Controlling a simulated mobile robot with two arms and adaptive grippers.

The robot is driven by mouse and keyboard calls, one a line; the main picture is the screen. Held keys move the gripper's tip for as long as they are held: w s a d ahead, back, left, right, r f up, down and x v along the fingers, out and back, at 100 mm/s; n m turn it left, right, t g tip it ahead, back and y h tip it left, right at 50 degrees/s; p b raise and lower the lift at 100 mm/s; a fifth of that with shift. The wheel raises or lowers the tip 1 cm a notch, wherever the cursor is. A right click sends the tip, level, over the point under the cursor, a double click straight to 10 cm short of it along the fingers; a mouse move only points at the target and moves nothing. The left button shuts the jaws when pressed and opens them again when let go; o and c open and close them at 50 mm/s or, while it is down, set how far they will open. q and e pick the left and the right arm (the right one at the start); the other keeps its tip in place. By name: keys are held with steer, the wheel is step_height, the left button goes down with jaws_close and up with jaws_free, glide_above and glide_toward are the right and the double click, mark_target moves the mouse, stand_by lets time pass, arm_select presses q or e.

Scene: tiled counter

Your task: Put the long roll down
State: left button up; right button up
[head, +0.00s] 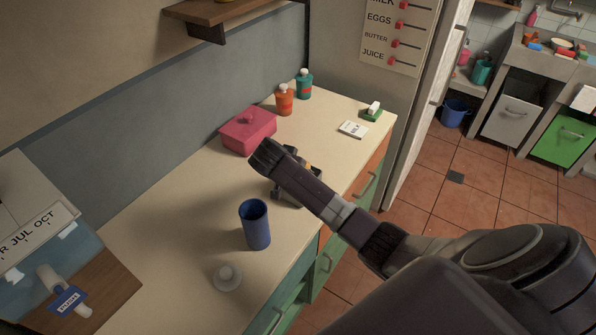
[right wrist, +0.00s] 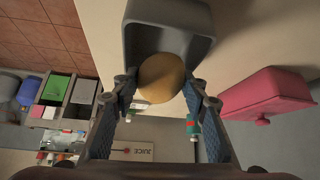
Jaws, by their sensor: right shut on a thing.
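My right gripper (right wrist: 160,92) is shut on a tan, rounded thing (right wrist: 160,77), which looks like the long roll seen end-on between the two fingers. Its length cannot be judged from this angle. A grey, open-topped container (right wrist: 201,50) is right beyond the roll in the right wrist view. Whether the roll is inside it or just in front of it I cannot tell. In the head view my right gripper (head: 290,185) is low over the middle of the counter (head: 165,225), and my arm hides most of it and the roll. My left gripper is not in view.
A pink lidded box (head: 248,132) stands behind the gripper, a blue cup (head: 255,226) in front. A small pale round item (head: 227,278) is nearer. The counter's left is clear.

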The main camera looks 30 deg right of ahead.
steer(key=shift+f, duration=0.55)
steer(key=o, duration=1.2)
steer(key=shift+o, duration=0.2)
steer(key=shift+r, duration=0.15)
steer(key=shift+r, duration=0.4)
steer(key=b+v, duration=0.1)
steer(key=v, duration=1.1)
steer(key=shift+r, duration=0.15)
